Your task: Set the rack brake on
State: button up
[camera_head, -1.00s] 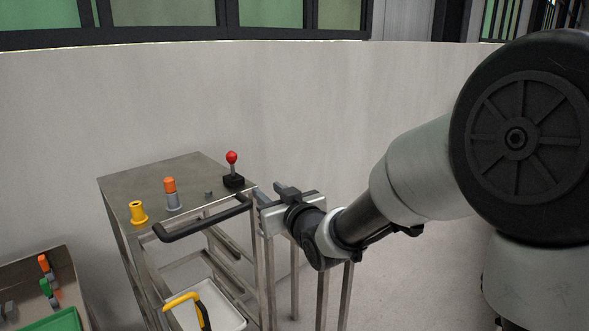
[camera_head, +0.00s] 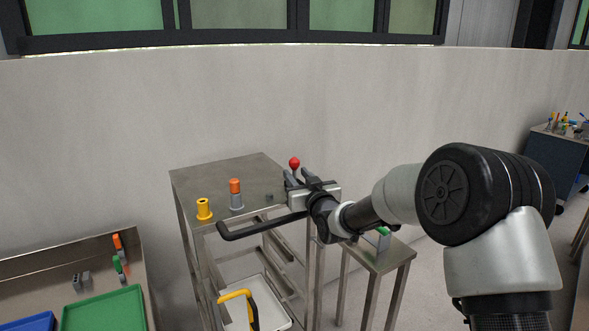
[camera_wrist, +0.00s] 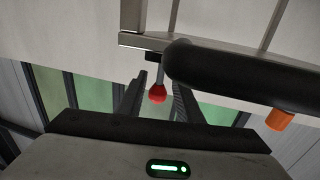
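The brake lever has a red ball knob (camera_head: 294,162) on a thin stem at the right corner of the steel rack's top (camera_head: 225,176). The stem's base is hidden behind my gripper in the head view. My gripper (camera_head: 298,177) is at that corner, its fingers open and just below the knob in the picture. In the wrist view, the red knob (camera_wrist: 157,94) and its grey stem show between the two spread fingers of my gripper (camera_wrist: 157,86). I cannot tell whether either finger touches the lever.
A black handle bar (camera_head: 262,228) runs along the rack's front, close to my gripper. A yellow knob (camera_head: 204,209) and an orange-capped peg (camera_head: 236,194) stand on the rack top. A small steel table (camera_head: 388,258) is to the right. A bench with a green tray (camera_head: 104,312) is at left.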

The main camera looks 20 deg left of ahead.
jog(key=shift+x, duration=1.4)
grip_shut()
